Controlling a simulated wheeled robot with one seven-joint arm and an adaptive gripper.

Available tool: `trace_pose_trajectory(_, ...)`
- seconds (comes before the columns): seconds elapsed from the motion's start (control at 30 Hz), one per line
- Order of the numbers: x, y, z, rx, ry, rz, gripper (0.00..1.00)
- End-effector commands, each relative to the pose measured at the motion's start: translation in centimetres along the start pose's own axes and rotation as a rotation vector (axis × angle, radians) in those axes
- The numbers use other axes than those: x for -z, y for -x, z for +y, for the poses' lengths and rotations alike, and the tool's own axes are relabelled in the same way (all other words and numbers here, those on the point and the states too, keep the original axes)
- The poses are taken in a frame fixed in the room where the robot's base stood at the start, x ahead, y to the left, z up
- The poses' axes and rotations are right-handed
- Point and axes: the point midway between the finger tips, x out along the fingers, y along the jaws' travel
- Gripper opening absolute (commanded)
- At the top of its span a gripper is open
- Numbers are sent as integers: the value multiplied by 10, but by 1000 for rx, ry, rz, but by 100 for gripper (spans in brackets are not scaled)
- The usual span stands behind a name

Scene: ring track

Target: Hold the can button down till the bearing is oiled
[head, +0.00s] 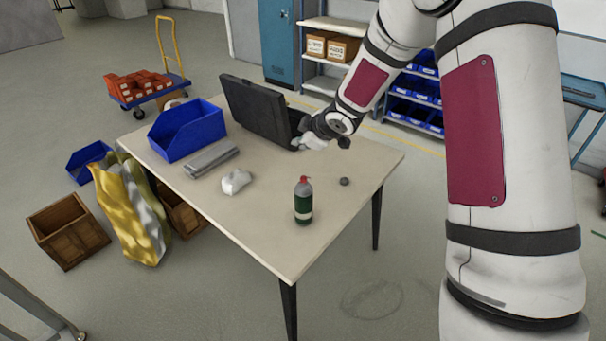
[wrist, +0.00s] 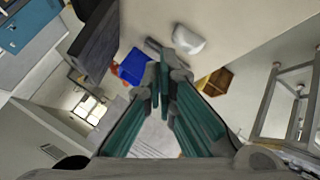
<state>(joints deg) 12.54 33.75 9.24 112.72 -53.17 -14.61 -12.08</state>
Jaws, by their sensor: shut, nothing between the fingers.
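The can (head: 303,203) is dark green with a pale band and a red top. It stands upright near the table's front edge. A small dark round piece (head: 344,182) lies to its right; it may be the bearing or a cap, too small to tell. My gripper (wrist: 165,75) is shut and empty, its teal-sided fingers together in the wrist view. In the head view my wrist is above the far right part of the table, beside the black case, well apart from the can. The fingertips are hard to make out there. The can is not in the wrist view.
On the table (head: 270,235) are an open black case (head: 258,108), a blue bin (head: 185,130), a grey metal bar (head: 211,159) and a white crumpled cloth (head: 236,181), also in the wrist view (wrist: 188,40). Wooden crates stand on the floor at left. The table around the can is clear.

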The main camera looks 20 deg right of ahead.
Motion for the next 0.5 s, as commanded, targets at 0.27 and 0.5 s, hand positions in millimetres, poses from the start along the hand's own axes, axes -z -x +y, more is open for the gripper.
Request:
trace_pose_trajectory(0.27, 0, -3, -2, 5, 6, 9, 0)
trace_pose_trajectory(0.5, -2, -8, -5, 7, 6, 8, 0)
